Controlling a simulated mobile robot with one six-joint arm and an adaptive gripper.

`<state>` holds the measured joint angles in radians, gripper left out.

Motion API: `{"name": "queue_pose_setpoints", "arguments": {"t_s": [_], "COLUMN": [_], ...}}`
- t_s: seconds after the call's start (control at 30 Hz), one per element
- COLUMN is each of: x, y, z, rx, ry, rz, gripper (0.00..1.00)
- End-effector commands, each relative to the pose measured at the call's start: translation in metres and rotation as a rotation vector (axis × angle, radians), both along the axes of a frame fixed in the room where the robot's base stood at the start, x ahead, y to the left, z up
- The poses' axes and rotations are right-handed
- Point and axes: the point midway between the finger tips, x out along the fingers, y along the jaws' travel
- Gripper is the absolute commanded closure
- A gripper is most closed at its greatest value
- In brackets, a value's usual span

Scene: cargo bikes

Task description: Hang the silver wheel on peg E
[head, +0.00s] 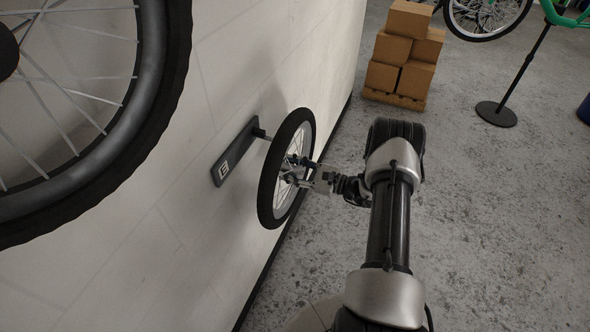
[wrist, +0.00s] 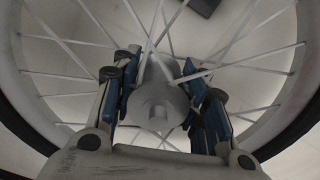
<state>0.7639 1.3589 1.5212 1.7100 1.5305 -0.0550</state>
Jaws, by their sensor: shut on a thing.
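The silver wheel (head: 267,192), with a black tyre and pale spokes, is held upright close to the wall, roughly face-on to it. My gripper (head: 298,172) is shut on its hub; in the wrist view the blue-padded fingers sit on both sides of the grey hub (wrist: 157,103). Peg E's dark plate (head: 228,160) is on the wall just left of the wheel, with a label that looks like E. The peg (head: 260,133) sticks out from the plate's upper end towards the tyre. Its tip is hidden behind the wheel, so I cannot tell if they touch.
A large black-tyred wheel (head: 160,90) looms in the near upper left, in front of the wall (head: 130,270). Cardboard boxes (head: 405,50) are stacked at the back. A stand with a round base (head: 496,114) and part of a green bike are at upper right.

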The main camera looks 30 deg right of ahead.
Motion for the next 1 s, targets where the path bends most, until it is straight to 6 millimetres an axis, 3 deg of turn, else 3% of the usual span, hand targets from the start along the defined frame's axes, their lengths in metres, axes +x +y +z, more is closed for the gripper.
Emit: {"name": "queue_pose_setpoints", "arguments": {"t_s": [0.7, 1.0], "x": [0.029, 0.038], "y": [0.022, 0.028], "z": [0.0, -0.012], "rx": [0.0, 0.0], "ry": [-0.006, -0.006], "rz": [0.001, 0.001], "gripper": [1.0, 1.0]}}
